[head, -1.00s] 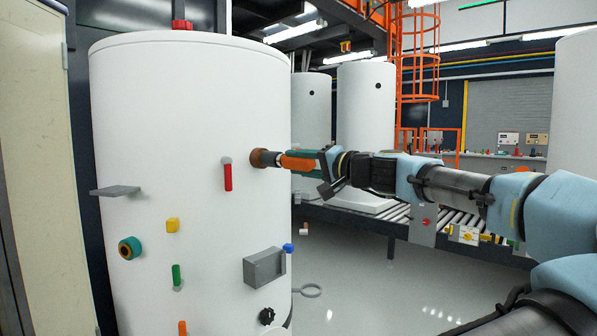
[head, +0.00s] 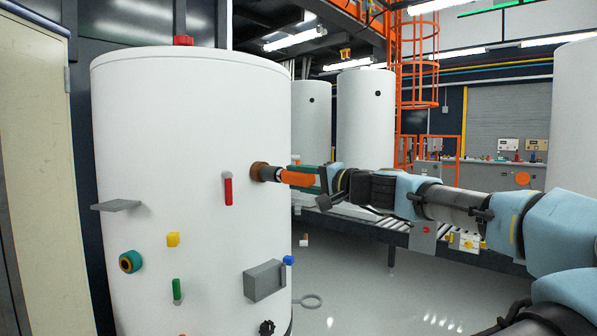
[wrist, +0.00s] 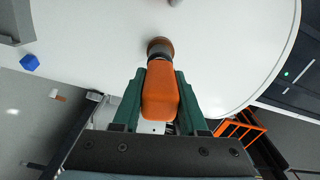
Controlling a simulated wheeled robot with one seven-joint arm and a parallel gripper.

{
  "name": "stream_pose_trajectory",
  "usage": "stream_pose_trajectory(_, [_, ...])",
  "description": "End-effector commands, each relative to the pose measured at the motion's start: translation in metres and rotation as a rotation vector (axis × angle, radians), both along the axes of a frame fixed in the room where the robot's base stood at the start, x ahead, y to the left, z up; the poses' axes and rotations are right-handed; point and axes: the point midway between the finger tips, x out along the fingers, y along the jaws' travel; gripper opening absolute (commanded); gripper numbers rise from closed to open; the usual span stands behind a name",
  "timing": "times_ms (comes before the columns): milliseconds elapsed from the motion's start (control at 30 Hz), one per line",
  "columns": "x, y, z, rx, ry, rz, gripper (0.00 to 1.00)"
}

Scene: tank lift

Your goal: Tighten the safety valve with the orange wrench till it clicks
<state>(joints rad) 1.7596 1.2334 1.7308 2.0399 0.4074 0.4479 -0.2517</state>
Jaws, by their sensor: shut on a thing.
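My gripper (wrist: 159,95) is shut on the orange wrench (wrist: 160,92), with a green finger on each side of its handle. In the head view the orange wrench (head: 298,179) lies about level, pointing left at the white tank (head: 160,130). Its dark head meets the brown safety valve fitting (head: 257,171) on the tank's right side. The fitting also shows in the wrist view (wrist: 159,44), in line with the wrench. The wrench head appears to be on it, but how deeply it is seated is hidden.
A red-handled valve (head: 228,190), a grey shelf (head: 117,205), a grey box (head: 264,281) and a blue knob (head: 288,260) stick out from the tank. A roller conveyor (head: 385,228) stands behind my arm. The floor at the lower right of the tank is open.

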Motion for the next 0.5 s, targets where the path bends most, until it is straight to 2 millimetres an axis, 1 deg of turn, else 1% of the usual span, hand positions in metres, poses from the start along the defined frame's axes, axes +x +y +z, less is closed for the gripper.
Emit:
stream_pose_trajectory(33, [0.000, 0.001, 0.011, 0.047, 0.044, 0.001, 0.00])
stream_pose_trajectory(233, [0.001, 0.001, 0.011, 0.234, 0.221, 0.001, 0.00])
stream_pose_trajectory(267, [0.001, 0.000, 0.003, 0.225, 0.212, 0.001, 0.00])
stream_pose_trajectory(300, [0.000, 0.000, 0.002, 0.222, 0.209, 0.000, 0.00])
stream_pose_trajectory(500, [-0.010, -0.011, 0.004, 0.222, 0.207, -0.001, 0.00])
